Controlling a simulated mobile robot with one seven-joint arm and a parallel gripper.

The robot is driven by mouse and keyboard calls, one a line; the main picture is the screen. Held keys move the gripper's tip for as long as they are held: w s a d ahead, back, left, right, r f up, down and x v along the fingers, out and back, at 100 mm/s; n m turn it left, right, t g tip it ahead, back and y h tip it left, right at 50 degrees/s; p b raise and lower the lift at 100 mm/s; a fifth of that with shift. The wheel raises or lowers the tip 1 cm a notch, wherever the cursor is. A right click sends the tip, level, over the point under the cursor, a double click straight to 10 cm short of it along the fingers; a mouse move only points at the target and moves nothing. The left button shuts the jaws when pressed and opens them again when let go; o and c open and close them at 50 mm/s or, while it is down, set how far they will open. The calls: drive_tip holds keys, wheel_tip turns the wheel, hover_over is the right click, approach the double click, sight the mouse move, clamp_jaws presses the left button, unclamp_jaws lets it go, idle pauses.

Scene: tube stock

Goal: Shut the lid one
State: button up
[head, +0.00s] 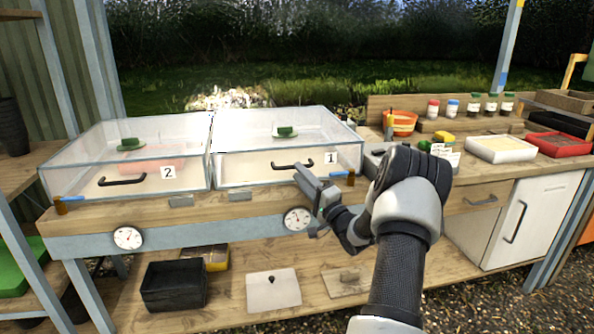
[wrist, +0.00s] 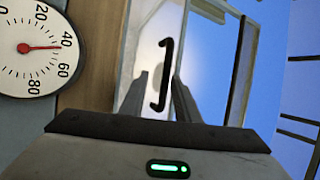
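Lid one is the clear pane on the right-hand box (head: 250,172), with a white label "1" (head: 330,158) and a black bar handle (head: 292,165) at its front. I cannot tell how far it stands from its rim. My gripper (head: 306,179) is at the front of this box, close to the handle. In the wrist view the handle (wrist: 163,75) appears upright, between and just beyond the two open fingers (wrist: 160,88). No grip on the handle shows.
The box with label "2" (head: 125,184) stands to the left with its own handle (head: 122,181). A dial (head: 298,219) sits below box one and shows large in the wrist view (wrist: 35,47). Pots, jars and trays (head: 500,149) occupy the bench to the right.

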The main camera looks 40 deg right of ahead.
drive_tip(key=p+v, duration=0.2)
drive_tip(key=v, duration=1.2)
drive_tip(key=shift+s, duration=0.35)
drive_tip(key=shift+f, duration=0.1)
